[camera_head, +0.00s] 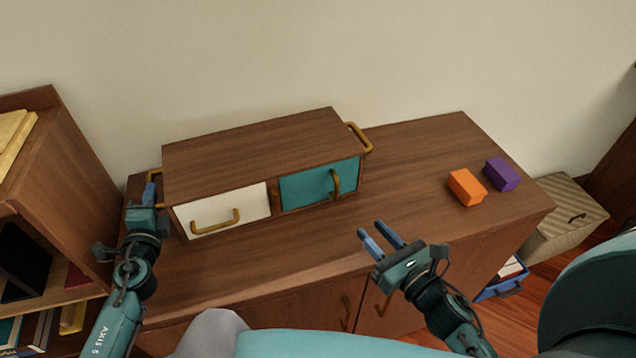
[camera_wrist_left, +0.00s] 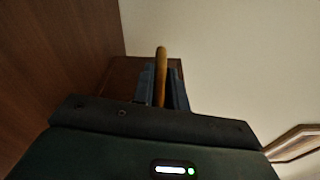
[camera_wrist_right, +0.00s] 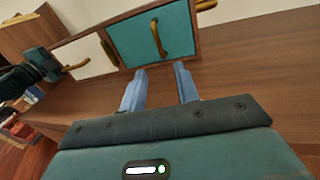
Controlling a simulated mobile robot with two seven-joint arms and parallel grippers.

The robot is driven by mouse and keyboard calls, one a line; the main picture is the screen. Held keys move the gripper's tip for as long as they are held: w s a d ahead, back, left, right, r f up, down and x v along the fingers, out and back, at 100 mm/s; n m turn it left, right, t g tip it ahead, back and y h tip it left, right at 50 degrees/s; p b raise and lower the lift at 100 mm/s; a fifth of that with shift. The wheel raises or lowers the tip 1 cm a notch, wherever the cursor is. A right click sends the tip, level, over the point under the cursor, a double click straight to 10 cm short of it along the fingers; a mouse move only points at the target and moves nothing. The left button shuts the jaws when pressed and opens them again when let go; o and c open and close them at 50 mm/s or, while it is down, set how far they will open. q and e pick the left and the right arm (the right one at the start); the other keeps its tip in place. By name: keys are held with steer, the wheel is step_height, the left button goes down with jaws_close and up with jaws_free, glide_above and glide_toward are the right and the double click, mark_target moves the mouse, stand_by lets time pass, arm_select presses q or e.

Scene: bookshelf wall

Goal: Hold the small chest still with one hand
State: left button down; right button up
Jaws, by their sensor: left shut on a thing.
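The small chest (camera_head: 262,138) stands on the cabinet top. It has a white drawer (camera_head: 205,213) and a teal drawer (camera_head: 305,183), each with a brass pull, and brass handles on both ends. My left gripper (camera_head: 149,192) is at the left end handle (camera_head: 154,175). In the left wrist view its fingers are shut on that handle (camera_wrist_left: 161,65). My right gripper (camera_head: 371,228) is open and empty, in front of the teal drawer and apart from it. The right wrist view shows its spread fingers below the teal drawer (camera_wrist_right: 175,38). Both drawers look closed.
An orange block (camera_head: 466,187) and a purple block (camera_head: 501,174) lie on the right of the cabinet top (camera_head: 430,150). A bookshelf (camera_head: 70,170) stands close on the left. A woven box (camera_head: 570,212) is beyond the right end. The top between chest and blocks is clear.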

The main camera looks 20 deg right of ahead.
steer(key=shift+w+n, duration=0.15)
steer(key=shift+n, duration=0.45)
steer(key=shift+w+a, duration=0.1)
steer(key=shift+w, duration=0.2)
steer(key=x, duration=1.1)
steer(key=shift+a+r, duration=0.1)
steer(key=shift+a, duration=0.05)
jaws_close()
